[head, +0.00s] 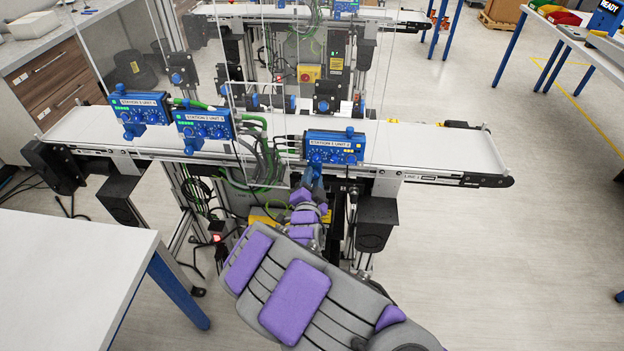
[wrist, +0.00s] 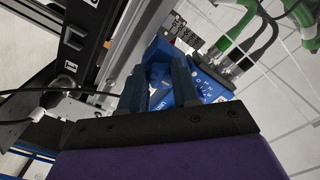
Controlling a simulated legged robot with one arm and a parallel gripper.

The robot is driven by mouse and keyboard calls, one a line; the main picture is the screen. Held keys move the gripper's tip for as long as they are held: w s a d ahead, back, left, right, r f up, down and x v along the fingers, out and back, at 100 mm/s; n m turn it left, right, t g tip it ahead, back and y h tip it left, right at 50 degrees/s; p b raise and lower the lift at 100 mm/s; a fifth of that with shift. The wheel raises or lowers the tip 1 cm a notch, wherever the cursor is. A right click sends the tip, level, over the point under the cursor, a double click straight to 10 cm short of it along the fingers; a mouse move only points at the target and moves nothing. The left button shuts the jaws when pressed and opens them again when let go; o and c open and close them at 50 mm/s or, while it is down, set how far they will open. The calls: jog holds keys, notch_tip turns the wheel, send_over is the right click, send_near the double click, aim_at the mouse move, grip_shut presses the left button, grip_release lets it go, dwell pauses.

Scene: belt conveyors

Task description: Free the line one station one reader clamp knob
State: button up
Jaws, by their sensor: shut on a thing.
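Three blue reader units stand along the front belt conveyor. The right-hand reader unit (head: 335,146) has a blue clamp knob (head: 316,157) low on its front left. My gripper (head: 314,178) reaches up to that knob from below. In the wrist view, the dark fingers of my gripper (wrist: 158,82) are shut on a blue part just in front of the blue reader unit (wrist: 205,88) with its white dial markings. The fingers hide most of the held part, and I cannot tell how far it is turned. The unit labels are too small to read surely.
The other blue units (head: 140,110) (head: 205,127) sit to the left on the conveyor (head: 430,148). Green and grey cables (head: 262,150) hang close left of my gripper. Clear panels rise behind.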

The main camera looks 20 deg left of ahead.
jog(key=shift+f, duration=0.1)
grip_shut()
jog(key=shift+d+n, duration=0.1)
jog(key=shift+n, duration=0.2)
jog(key=n+p, duration=0.3)
jog(key=n, duration=0.6)
jog(key=shift+n+p, duration=0.8)
jog(key=shift+n, duration=4.2)
